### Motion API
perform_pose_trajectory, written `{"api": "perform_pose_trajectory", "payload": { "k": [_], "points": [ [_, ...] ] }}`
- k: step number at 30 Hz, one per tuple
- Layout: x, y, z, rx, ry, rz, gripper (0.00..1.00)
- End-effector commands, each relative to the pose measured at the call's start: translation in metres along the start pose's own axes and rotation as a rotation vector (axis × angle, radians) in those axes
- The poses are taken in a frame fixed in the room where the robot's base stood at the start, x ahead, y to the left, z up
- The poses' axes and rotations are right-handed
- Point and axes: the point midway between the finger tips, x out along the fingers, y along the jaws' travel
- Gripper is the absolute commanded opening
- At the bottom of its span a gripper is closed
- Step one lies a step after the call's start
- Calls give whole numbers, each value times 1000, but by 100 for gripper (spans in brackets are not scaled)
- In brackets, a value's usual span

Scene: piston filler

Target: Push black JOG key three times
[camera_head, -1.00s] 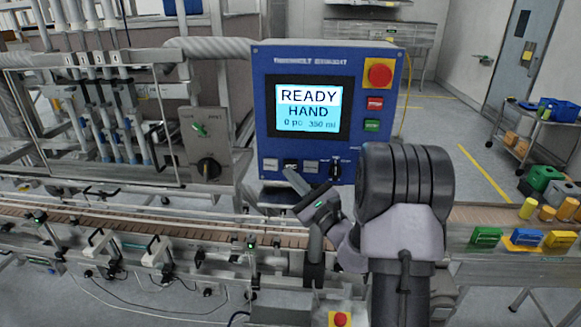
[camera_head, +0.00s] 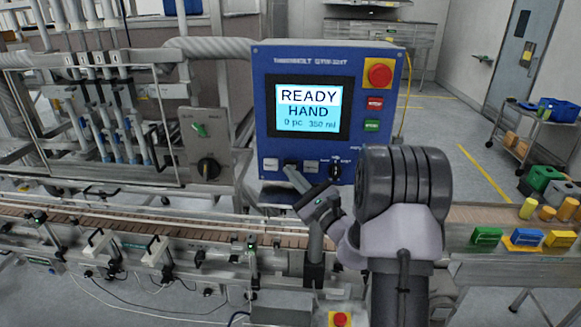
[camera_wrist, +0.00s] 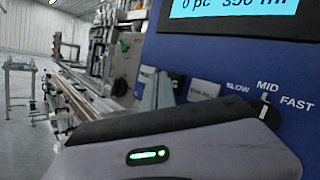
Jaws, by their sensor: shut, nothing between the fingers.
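The black JOG key (camera_head: 291,163) is in the row of keys at the bottom of the blue control panel (camera_head: 262,120), between two pale keys. My gripper (camera_head: 290,171) is shut and empty, and its fingertips overlap the lower part of the black key. I cannot tell whether they touch it. The screen (camera_head: 308,108) reads READY, HAND, 0 pc 350 ml.
A pale key (camera_head: 270,164) is left of my fingertips and another pale key (camera_head: 311,167) is right. A black selector knob (camera_head: 335,172) is farther right. A red stop button (camera_head: 380,75) sits top right. The conveyor (camera_head: 130,217) runs below the panel.

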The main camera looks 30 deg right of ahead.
Motion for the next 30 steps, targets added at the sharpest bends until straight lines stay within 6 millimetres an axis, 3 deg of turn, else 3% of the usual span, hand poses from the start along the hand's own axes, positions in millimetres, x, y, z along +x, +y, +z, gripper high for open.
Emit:
{"api": "perform_pose_trajectory", "payload": {
  "k": [30],
  "points": [
    [2, -1, -3, 0, 0, 0, 0]
  ]
}}
